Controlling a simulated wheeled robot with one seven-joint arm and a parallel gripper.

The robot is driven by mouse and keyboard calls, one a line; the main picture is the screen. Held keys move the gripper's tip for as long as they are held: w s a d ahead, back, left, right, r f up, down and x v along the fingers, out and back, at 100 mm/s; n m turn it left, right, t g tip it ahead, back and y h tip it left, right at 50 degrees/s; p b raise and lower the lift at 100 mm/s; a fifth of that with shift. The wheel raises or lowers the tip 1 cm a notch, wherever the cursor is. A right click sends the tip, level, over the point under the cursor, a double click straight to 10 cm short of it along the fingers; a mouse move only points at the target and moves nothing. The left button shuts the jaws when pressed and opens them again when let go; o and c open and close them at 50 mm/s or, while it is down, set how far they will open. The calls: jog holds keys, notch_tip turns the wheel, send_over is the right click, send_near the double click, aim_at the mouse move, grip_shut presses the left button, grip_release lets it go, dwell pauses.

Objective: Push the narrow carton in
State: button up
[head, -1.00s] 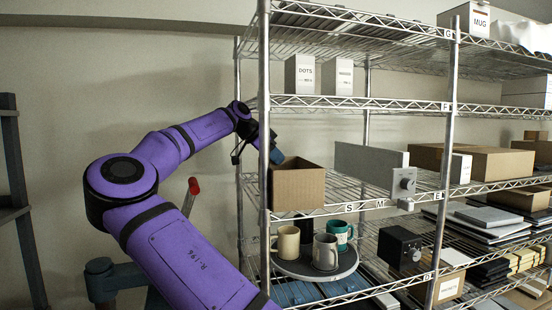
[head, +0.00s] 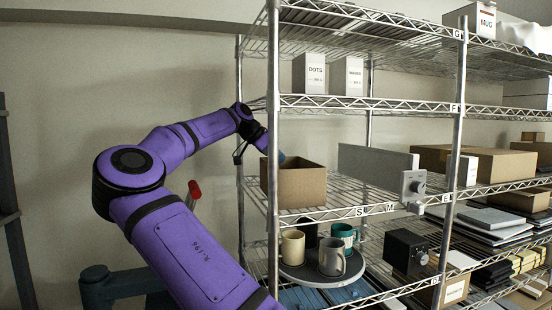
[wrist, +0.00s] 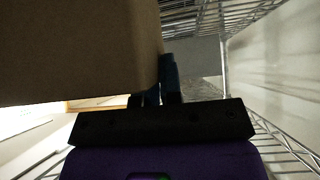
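The narrow carton appears to be the open brown box (head: 300,188) on the middle shelf, just behind the left front post, near the S label. In the wrist view its brown side (wrist: 75,45) fills the upper left. My gripper (head: 280,156) is at the carton's far left side, with its blue fingertips partly hidden behind the carton and post. In the wrist view the fingers (wrist: 165,82) are close together at the carton's corner. They hold nothing that I can see. I cannot tell whether they touch the carton.
A grey panel (head: 375,165) with a knob box (head: 412,187) stands to the carton's right. Below, several mugs stand on a round tray (head: 322,282). White boxes (head: 308,75) sit above.

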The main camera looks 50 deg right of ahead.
jog(key=o, duration=0.4)
jog(key=shift+s+d+r, duration=0.15)
jog(key=shift+s+d, duration=0.05)
jog(key=shift+s, duration=0.05)
jog(key=shift+o, duration=0.2)
